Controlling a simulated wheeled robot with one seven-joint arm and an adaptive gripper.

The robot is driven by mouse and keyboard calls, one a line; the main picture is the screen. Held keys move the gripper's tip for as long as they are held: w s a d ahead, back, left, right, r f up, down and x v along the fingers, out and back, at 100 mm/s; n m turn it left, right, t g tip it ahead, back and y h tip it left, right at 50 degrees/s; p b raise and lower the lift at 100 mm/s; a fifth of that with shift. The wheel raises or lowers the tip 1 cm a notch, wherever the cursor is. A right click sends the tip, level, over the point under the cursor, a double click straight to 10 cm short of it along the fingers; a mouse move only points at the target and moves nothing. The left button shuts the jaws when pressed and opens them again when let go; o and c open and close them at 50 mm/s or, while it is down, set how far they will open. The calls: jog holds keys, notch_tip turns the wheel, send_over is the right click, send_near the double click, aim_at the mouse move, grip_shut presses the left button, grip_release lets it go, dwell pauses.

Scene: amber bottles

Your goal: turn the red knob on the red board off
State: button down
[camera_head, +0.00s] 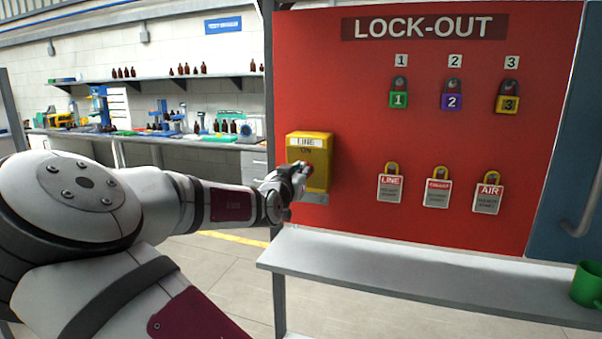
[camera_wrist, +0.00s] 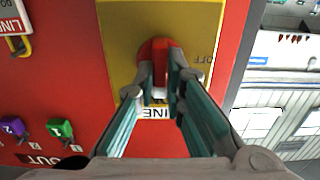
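The red knob (camera_wrist: 160,62) sits on a yellow box (camera_wrist: 118,40) on the red board (camera_head: 430,130). In the head view the yellow box (camera_head: 315,180) carries a "LINE" label with "ON" below it, and my gripper (camera_head: 300,174) covers most of the knob. In the wrist view my gripper (camera_wrist: 161,75) has one finger on each side of the knob's raised bar, and the fingertips look closed on it. The bar points along the box toward the "LINE" label. "OFF" shows to the right of the knob; the "ON" mark is hidden there.
Several padlocks (camera_head: 452,95) and tags (camera_head: 438,190) hang on the board to the right. A grey shelf (camera_head: 420,278) runs below it, with a green mug (camera_head: 588,284) at its right end. A bench with bottles stands behind at the left.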

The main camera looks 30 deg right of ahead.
dwell(0.3)
jog(key=n+p, duration=0.2)
jog(key=n, duration=0.2)
jog(key=shift+a+r, duration=0.1)
jog(key=n+p, duration=0.1)
jog(key=n, duration=0.3)
jog(key=n+p, duration=0.1)
jog(key=n, duration=0.4)
jog(key=n+p, duration=0.2)
jog(key=n, duration=0.2)
jog(key=shift+w+a+f+n, duration=0.15)
jog(key=shift+w+f+n, duration=0.15)
jog(key=shift+n, duration=0.1)
dwell(0.3)
jog(key=c, duration=1.7)
grip_release()
jog(key=shift+o, duration=0.2)
jog(key=shift+s, duration=0.1)
